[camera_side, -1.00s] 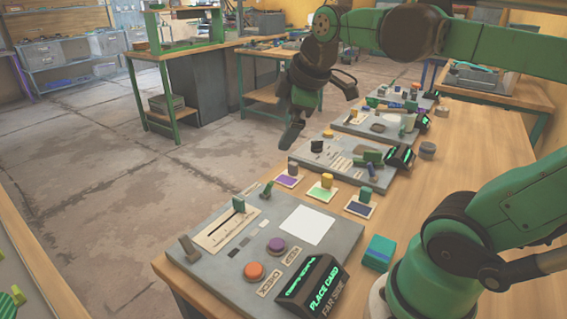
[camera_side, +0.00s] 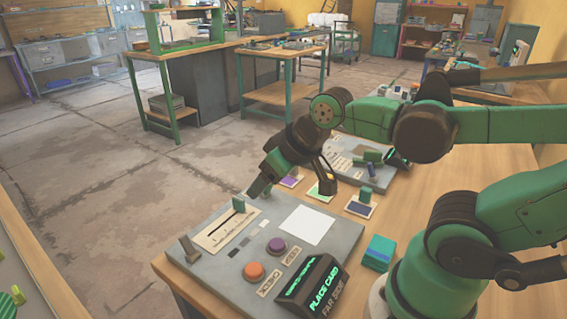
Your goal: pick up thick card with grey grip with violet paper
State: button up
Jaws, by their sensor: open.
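The thick card with violet paper (camera_side: 289,182) lies on the table behind the near grey panel, at the left end of a row of cards. Only part of it shows, and its grey grip is hidden behind my gripper. My gripper (camera_side: 293,187) is open, tilted downward, with one finger to the left of the card and one to its right in the picture. No card is seen between the fingers. How high the fingers are above the card I cannot tell.
A card with green paper (camera_side: 319,194) and one with dark blue paper (camera_side: 359,208) lie to the right. The near panel (camera_side: 345,240) has an orange button, a violet button and a white plate. A teal block (camera_side: 379,252) sits beside it.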

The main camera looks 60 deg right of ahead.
jog(key=w+d+f, duration=0.2)
jog(key=d, duration=0.5)
jog(key=w+d+f+g, duration=0.1)
jog(key=w+d+f, duration=0.2)
jog(key=d, duration=0.5)
jog(key=w+d+f+g, duration=0.1)
jog(key=w+d+f, duration=0.1)
jog(key=d, duration=0.5)
jog(key=shift+w+d+f, duration=0.15)
jog(key=shift+w+d, duration=0.2)
jog(key=shift+d, duration=0.05)
jog(key=shift+d+f+g, duration=0.15)
jog(key=shift+f+g, duration=0.1)
jog(key=shift+g, duration=0.05)
jog(key=shift+x, duration=2.65)
grip_shut()
